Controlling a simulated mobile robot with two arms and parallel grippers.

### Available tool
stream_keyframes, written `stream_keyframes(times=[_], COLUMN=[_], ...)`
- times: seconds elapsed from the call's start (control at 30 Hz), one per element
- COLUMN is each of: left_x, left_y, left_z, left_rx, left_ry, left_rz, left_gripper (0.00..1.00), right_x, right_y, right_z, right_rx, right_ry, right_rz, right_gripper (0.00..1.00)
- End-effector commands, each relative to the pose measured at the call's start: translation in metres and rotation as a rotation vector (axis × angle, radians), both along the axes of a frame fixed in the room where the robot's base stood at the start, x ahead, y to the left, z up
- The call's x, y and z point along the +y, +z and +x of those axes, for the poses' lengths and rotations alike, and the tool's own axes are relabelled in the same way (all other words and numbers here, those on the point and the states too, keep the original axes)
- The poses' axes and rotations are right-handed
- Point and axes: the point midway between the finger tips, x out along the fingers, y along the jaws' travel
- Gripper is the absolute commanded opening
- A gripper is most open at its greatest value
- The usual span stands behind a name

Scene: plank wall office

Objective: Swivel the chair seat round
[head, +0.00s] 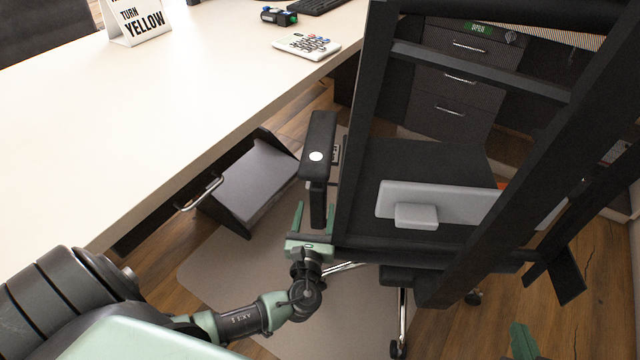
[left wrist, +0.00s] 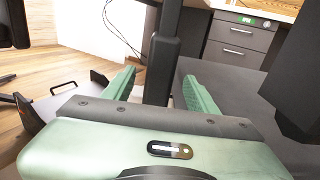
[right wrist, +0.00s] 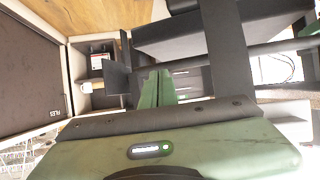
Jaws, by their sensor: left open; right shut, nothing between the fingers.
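The black swivel chair shows in the head view with its open-framed back towards me and its dark seat (head: 420,160) beyond. Its left armrest (head: 319,140) has a white dot on top. My left gripper (head: 314,218) is open, with its fingers on either side of the post below this armrest. In the left wrist view the post (left wrist: 160,65) stands between the open fingers (left wrist: 160,90); contact cannot be told. My right gripper (right wrist: 157,88) is shut and empty in the right wrist view, in front of dark chair parts. Only a green tip (head: 522,340) shows in the head view.
A dark drawer cabinet (head: 450,90) stands behind the chair. The chair stands on a pale floor mat (head: 225,270).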

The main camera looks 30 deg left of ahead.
Motion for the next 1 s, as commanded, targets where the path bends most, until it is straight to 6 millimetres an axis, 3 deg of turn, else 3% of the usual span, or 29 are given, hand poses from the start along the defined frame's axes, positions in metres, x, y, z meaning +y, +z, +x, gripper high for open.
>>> stream_keyframes(times=[0.5, 0.9, 1.0], left_x=[0.03, 0.032, 0.032], left_y=[-0.001, -0.001, -0.001], left_z=[0.061, 0.067, 0.066], left_rx=[0.0, 0.001, 0.001], left_ry=[0.0, 0.0, 0.0], left_rz=[-0.001, -0.003, -0.003], left_gripper=[0.58, 0.58, 0.3], right_x=[0.017, 0.019, 0.019], right_y=[0.066, 0.077, 0.077], right_z=[0.029, 0.03, 0.03], right_rx=[-0.365, -0.411, -0.41], right_ry=[0.025, 0.028, 0.027], right_rz=[0.089, 0.101, 0.1], right_gripper=[0.0, 0.0, 0.0])
